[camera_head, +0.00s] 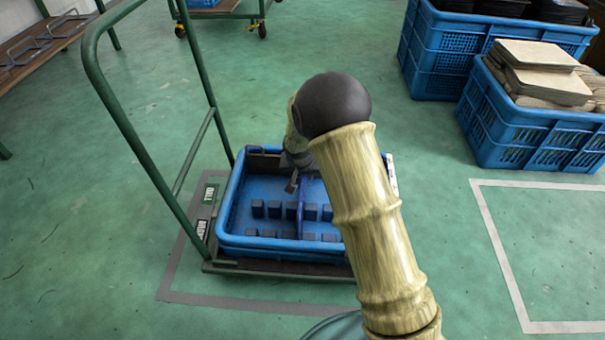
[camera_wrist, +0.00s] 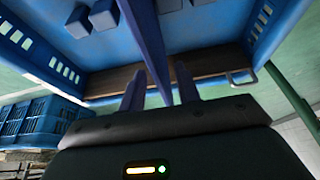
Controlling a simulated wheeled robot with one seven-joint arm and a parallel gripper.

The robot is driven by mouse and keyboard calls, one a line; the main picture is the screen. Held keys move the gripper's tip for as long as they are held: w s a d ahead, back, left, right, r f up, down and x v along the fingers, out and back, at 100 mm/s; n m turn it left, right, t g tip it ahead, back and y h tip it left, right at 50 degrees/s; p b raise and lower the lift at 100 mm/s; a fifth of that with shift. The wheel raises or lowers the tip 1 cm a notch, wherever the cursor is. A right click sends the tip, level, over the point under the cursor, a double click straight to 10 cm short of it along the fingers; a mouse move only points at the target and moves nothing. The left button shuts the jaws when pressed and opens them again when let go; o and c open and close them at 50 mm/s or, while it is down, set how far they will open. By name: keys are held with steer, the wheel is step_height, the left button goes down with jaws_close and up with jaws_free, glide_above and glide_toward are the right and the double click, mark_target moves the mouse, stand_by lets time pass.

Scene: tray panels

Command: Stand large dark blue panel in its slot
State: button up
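The large dark blue panel (camera_head: 300,204) stands upright, edge-on, in the blue tray (camera_head: 228,205), between dark slot blocks (camera_head: 274,209). In the wrist view the panel (camera_wrist: 150,40) runs from the top edge down to between my fingers. My gripper (camera_wrist: 160,88) has its two fingers apart, one on each side of the panel's near end, with a gap showing; it looks open. In the head view my gripper (camera_head: 293,180) is at the panel's far end, and my arm partly covers the tray's right side. The panel's lower edge is hard to see.
The tray rests on a green-framed cart (camera_head: 208,262) with a tall handle (camera_head: 140,150) at left. Blue crates (camera_head: 530,130) stand at right, one with stacked tan boards (camera_head: 540,75). The green floor between is clear.

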steer(key=p+v, duration=0.6)
steer(key=v, duration=0.8)
steer(key=shift+r, duration=0.2)
steer(key=shift+s, duration=0.15)
steer(key=s+d+r+g+p, duration=0.1)
steer(key=s+d+r+p, duration=0.4)
steer(key=s+d+r, duration=0.5)
steer(key=s+d+r+g+p, duration=0.1)
steer(key=s+d+r+p, duration=0.55)
steer(key=s, duration=0.55)
steer(key=w+p+v, duration=0.2)
steer(key=p+v, duration=1)
steer(key=w+d+r+p+v, duration=0.1)
steer(key=w+p+v, duration=0.2)
steer(key=p+v, duration=0.9)
steer(key=w+d+p+v, duration=0.1)
steer(key=w+p+v, duration=0.1)
steer(key=p+v, duration=1)
steer(key=shift+w+r+n, duration=0.3)
steer(key=shift+w+r, duration=0.4)
steer(key=shift+r, duration=0.2)
steer(key=shift+d, duration=0.15)
